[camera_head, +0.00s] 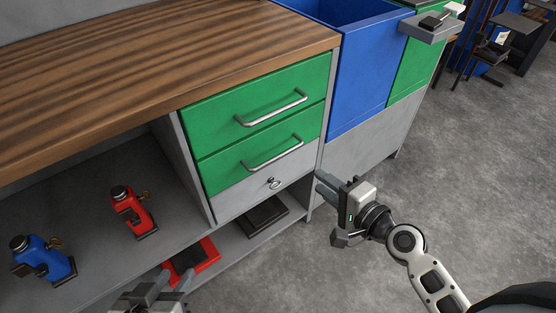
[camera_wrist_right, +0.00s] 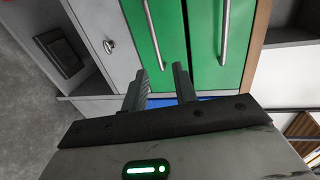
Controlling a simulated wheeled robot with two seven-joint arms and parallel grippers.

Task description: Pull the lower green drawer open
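The lower green drawer (camera_head: 222,172) is in the workbench's drawer stack, below the upper green drawer (camera_head: 205,117). It looks shut, its front flush with the stack. Its metal bar handle (camera_head: 273,155) also shows in the right wrist view (camera_wrist_right: 153,36). My right gripper (camera_head: 324,184) is to the right of the drawer stack, apart from the handle. In the right wrist view its two fingers (camera_wrist_right: 160,82) are spread and empty, pointing at the green fronts. My left gripper (camera_head: 160,289) is at the bottom edge, partly cut off, with its fingers apart and empty.
A red bottle-shaped object (camera_head: 131,209), a blue one (camera_head: 40,257) and a red tray (camera_head: 207,259) are on the left shelves. A blue bin unit (camera_head: 362,75) adjoins the stack.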

